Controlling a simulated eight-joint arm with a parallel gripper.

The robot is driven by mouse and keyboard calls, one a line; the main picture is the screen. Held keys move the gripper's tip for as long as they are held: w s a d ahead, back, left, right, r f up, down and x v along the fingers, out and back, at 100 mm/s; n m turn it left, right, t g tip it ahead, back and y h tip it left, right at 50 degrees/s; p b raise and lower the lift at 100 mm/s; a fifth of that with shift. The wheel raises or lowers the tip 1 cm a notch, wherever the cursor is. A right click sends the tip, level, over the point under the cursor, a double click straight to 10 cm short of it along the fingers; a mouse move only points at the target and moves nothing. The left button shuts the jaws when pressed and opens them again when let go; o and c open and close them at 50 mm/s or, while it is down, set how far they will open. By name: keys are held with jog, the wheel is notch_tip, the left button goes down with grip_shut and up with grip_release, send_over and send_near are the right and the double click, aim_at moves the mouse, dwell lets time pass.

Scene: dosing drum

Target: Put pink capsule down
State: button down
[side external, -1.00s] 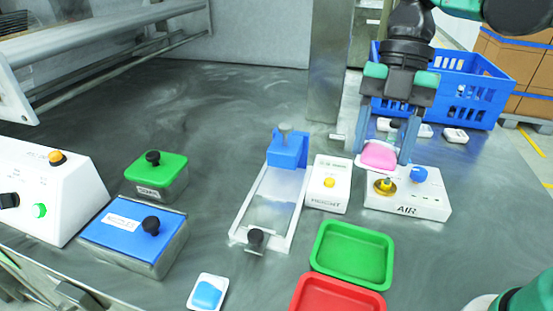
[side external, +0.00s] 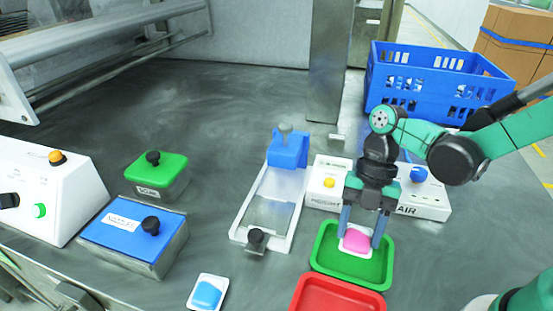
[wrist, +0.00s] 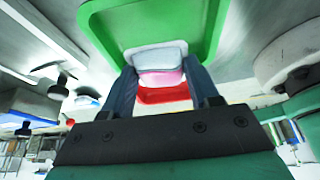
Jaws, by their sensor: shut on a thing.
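The pink capsule (side external: 356,240) with its white base is between the fingers of my gripper (side external: 360,243), which is shut on it. In the side view they are over the green tray (side external: 322,262). Whether the capsule touches the tray floor I cannot tell. In the wrist view the capsule (wrist: 160,77) sits between the two fingers (wrist: 160,90), with the green tray (wrist: 105,25) behind it.
The red tray (side external: 310,285) lies just in front of the green one. A blue capsule (side external: 207,294) on a white base lies at the front. The white slide fixture (side external: 243,232) and the AIR box (side external: 435,200) stand nearby. A blue crate (side external: 432,85) is at the back right.

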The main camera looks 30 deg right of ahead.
aim_at(359, 229)
jog(key=shift+f, duration=2.1)
jog(key=shift+f, duration=0.15)
jog(key=shift+c, duration=1.1)
grip_release()
